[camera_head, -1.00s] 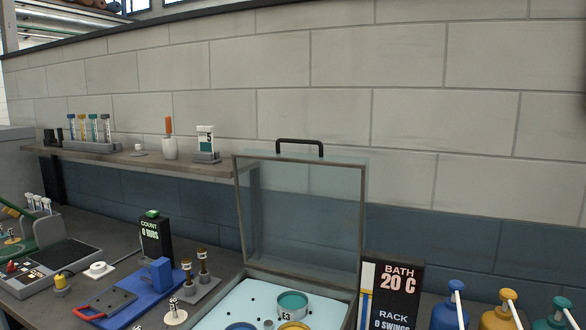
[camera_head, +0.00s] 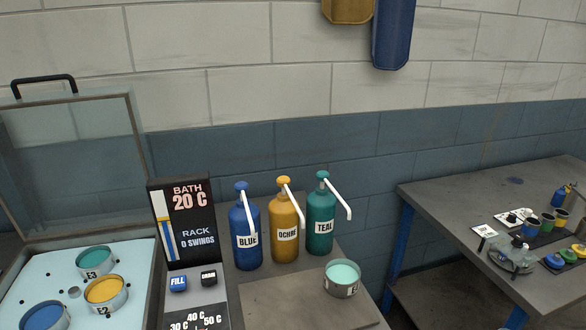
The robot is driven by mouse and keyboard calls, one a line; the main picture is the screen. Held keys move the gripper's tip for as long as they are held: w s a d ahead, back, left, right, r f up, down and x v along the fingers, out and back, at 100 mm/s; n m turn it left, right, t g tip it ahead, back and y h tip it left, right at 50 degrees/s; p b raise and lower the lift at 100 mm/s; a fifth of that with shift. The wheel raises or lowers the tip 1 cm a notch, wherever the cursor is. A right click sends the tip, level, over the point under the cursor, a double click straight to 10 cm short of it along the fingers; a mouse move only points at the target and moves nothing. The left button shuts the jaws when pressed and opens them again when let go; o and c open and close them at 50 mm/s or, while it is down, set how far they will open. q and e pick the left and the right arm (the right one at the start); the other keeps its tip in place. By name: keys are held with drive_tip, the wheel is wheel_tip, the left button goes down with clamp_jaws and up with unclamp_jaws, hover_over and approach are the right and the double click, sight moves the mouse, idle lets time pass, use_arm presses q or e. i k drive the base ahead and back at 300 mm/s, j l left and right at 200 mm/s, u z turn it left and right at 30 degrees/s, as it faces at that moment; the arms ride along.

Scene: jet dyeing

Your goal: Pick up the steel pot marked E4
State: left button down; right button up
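A steel pot (camera_head: 342,288) with pale teal liquid stands upright on the bench, in front of the teal pump bottle. I cannot read a mark on it. In the bath tray, a pot marked E3 (camera_head: 95,270) holds teal liquid and a pot marked E2 (camera_head: 104,302) holds ochre liquid. A third pot (camera_head: 44,318) with blue liquid is cut by the lower edge, and its mark cannot be read. I see no mark E4. Neither of my grippers is in view.
Pump bottles marked blue (camera_head: 246,222), ochre (camera_head: 284,248) and teal (camera_head: 320,244) stand behind the pot. The bath display (camera_head: 190,215) reads 20 C, 0 swings. The bath's glass lid (camera_head: 70,165) is raised. A second table (camera_head: 450,210) stands at right beyond a gap.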

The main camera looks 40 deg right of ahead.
sight(342, 277)
drive_tip(key=z, duration=1.55)
